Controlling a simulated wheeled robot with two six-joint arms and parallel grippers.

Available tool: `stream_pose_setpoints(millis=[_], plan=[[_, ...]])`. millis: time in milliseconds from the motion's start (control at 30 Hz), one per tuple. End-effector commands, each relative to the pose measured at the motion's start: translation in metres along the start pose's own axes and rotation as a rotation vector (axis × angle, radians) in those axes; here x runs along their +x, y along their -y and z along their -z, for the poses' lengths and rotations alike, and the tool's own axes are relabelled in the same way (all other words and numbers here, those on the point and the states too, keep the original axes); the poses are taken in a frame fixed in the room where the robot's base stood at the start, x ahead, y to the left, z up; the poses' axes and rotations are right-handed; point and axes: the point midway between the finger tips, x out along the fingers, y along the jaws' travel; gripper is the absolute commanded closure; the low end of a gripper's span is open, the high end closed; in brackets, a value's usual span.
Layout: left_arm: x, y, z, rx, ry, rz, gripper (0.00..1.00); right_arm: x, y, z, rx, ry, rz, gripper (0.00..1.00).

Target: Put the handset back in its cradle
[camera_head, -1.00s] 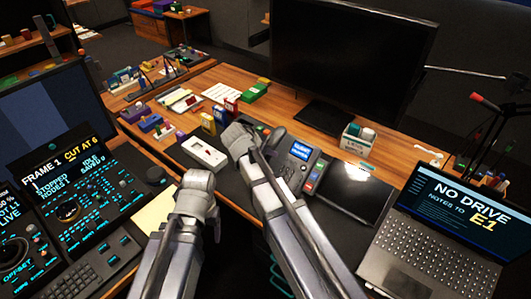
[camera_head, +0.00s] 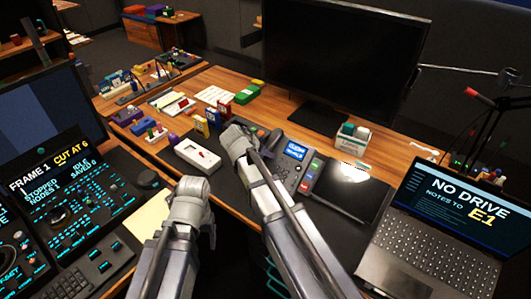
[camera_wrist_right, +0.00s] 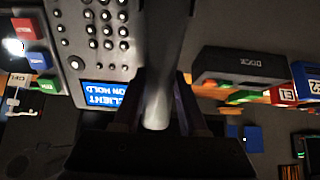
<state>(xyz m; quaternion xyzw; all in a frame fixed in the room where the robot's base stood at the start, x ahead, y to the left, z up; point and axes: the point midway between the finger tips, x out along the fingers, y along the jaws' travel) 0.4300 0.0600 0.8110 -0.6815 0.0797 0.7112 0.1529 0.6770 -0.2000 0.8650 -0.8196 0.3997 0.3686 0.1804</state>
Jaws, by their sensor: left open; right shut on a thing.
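The desk phone (camera_head: 283,165) has a keypad and a lit blue screen and sits on the desk just right of my right gripper (camera_head: 237,142). In the right wrist view, the phone (camera_wrist_right: 95,60) is at the upper left, its screen reading "CLIENT ON HOLD". The handset (camera_wrist_right: 176,35) is a dark grey bar running down the middle of that view, between the jaws of my right gripper, which is shut on it. The cradle cannot be made out clearly, and my right arm hides part of the phone's side. My left gripper (camera_head: 194,190) is open and empty, over the near desk edge.
A white device (camera_head: 198,155) lies left of my right gripper. A dark tablet (camera_head: 347,190), a laptop (camera_head: 435,225) and a large monitor (camera_head: 335,65) stand around the phone. A dark box marked "DOCK" (camera_wrist_right: 240,67) shows in the right wrist view. A control console (camera_head: 70,210) is at left.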

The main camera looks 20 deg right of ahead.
Motion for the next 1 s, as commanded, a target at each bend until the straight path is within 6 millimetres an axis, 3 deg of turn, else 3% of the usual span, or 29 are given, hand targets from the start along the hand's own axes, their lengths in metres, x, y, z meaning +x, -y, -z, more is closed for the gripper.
stream_pose_setpoints(millis=[1000], plan=[[0.0054,-0.0005,0.0003,0.000,0.000,0.000,0.28,0.0071,0.0001,-0.0002,0.000,0.000,0.000,1.00]])
